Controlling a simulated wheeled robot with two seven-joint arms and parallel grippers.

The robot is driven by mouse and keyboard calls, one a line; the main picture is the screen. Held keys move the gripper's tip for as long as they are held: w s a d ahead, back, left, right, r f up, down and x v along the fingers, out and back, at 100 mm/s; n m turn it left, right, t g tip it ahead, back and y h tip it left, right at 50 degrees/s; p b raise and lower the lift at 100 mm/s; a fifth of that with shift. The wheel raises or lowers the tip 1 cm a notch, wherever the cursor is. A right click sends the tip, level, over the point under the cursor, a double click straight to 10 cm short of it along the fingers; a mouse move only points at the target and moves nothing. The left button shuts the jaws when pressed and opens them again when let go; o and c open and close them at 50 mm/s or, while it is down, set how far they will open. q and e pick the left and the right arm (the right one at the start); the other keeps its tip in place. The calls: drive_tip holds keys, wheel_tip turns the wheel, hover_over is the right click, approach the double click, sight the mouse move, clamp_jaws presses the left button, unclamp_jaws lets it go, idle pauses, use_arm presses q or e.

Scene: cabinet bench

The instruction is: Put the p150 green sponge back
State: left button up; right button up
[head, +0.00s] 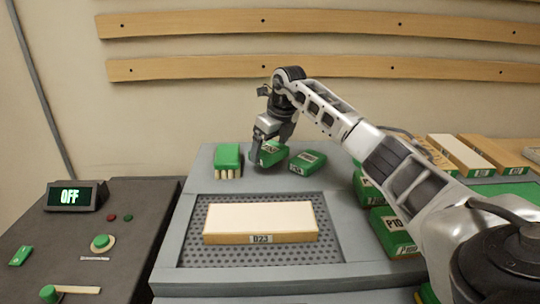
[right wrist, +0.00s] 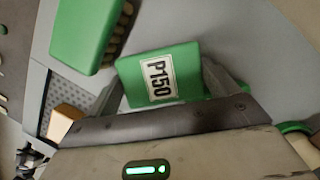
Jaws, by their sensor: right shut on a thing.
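My right gripper (head: 267,143) is shut on a green sponge (head: 270,153) over the back part of the grey bench. In the right wrist view the label on the held green sponge (right wrist: 160,78) reads P150, and it sits between the two fingers (right wrist: 170,92). Whether its underside touches the bench, I cannot tell. Another labelled green block (head: 307,162) lies just to its right. My left gripper is not in view.
A green-backed brush (head: 228,158) lies left of the gripper, and also shows close by in the right wrist view (right wrist: 88,30). A pale D23 board (head: 260,222) lies on the perforated panel (head: 190,240) in front. Green blocks (head: 392,230) stand at right. A display (head: 75,196) reads OFF.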

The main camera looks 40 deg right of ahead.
drive_tip(key=shift+f, duration=1.3)
drive_tip(key=shift+f, duration=0.15)
drive_tip(key=o, duration=0.7)
drive_tip(key=v, duration=1.2)
drive_tip(key=shift+p, duration=0.3)
